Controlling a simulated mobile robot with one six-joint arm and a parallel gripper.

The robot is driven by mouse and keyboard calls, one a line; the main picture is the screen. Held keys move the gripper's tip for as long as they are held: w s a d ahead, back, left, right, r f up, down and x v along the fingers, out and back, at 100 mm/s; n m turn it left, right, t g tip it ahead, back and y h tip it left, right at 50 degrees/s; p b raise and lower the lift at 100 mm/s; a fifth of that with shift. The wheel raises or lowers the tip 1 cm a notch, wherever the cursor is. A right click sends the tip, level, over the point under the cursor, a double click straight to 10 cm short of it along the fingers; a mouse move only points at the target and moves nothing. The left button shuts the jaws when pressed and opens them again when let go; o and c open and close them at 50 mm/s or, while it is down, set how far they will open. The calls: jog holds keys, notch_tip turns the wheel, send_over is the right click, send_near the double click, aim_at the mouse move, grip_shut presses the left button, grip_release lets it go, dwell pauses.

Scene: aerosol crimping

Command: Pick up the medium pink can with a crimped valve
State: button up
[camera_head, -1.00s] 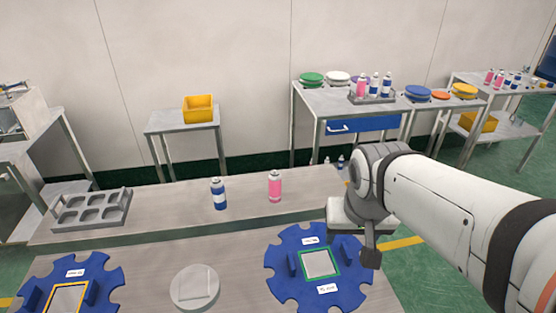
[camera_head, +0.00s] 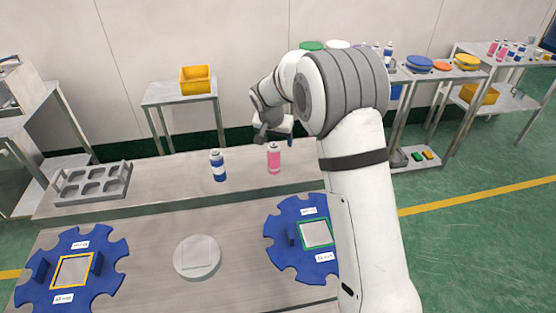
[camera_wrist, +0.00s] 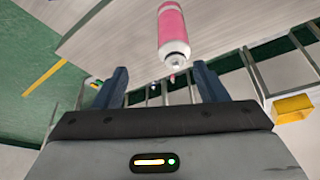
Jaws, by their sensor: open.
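A pink can (camera_head: 274,160) with a white band stands upright on the raised back shelf of the workbench. In the wrist view the pink can (camera_wrist: 173,32) is at the top centre, its valve end towards me, beyond the fingertips. My gripper (camera_head: 275,137) is behind and just above the can in the head view. In the wrist view its two dark blue fingers (camera_wrist: 158,85) are wide apart with nothing between them. A blue and white can (camera_head: 218,166) stands upright to the left of the pink can.
A grey rack (camera_head: 92,183) with empty holes lies at the shelf's left. Two blue notched fixtures (camera_head: 110,252) and a round grey disc (camera_head: 197,257) are on the lower bench. A yellow bin (camera_head: 195,80) stands on a small table behind. More cans stand on the far right table (camera_head: 472,49).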

aim_at(272, 144)
jog(key=shift+w+a+f, duration=0.8)
jog(key=shift+w+f, duration=0.05)
jog(key=shift+f, duration=0.2)
jog(key=shift+w+a+f, duration=0.1)
jog(key=shift+w+f, duration=0.1)
jog(key=shift+f, duration=0.1)
jog(key=p+x, duration=0.3)
jog(key=x, duration=0.4)
jog(key=shift+f, duration=0.2)
jog(key=shift+c, duration=0.3)
jog(key=c, duration=1)
jog(key=shift+r, duration=0.1)
